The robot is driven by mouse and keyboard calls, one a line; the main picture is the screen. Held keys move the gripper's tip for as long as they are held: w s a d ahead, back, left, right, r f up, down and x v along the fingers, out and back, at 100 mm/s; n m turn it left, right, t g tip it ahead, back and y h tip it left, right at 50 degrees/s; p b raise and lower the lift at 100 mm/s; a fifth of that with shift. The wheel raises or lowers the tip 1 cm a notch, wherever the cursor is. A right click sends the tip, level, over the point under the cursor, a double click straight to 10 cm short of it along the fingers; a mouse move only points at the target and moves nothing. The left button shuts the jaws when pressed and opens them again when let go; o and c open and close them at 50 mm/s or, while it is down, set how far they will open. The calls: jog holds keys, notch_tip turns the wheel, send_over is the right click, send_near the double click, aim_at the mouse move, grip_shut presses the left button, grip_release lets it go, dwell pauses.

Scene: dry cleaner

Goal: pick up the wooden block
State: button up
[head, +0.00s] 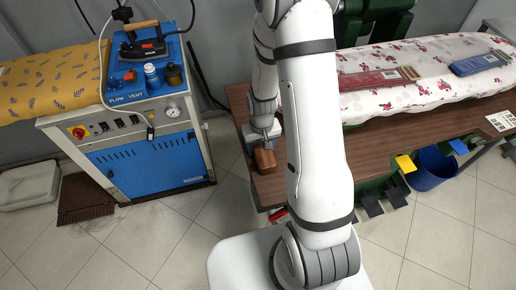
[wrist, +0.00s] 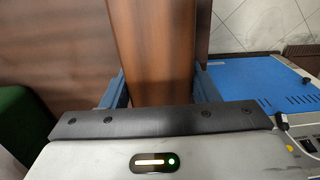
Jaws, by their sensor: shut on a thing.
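The wooden block (head: 264,161) is reddish brown and shows in the head view at the left end of the wooden table. It also fills the upper middle of the wrist view (wrist: 155,50), running between the two fingers. My gripper (head: 264,145) is over the block, shut on it, with one blue finger on each side in the wrist view (wrist: 162,88). The fingertips are mostly hidden in the head view. I cannot tell whether the block touches the tabletop.
The brown wooden table (head: 375,150) carries a floral ironing board (head: 425,65) to the right. A blue steam unit (head: 145,150) with an iron (head: 143,47) stands to the left. A blue bin (head: 433,168) is under the table's right part. Tiled floor lies in front.

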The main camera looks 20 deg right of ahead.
aim_at(261, 145)
jog(key=shift+r, duration=0.1)
notch_tip(261, 145, up, 10)
jog(key=shift+f+b, duration=0.1)
jog(key=shift+b, duration=0.25)
dwell(0.4)
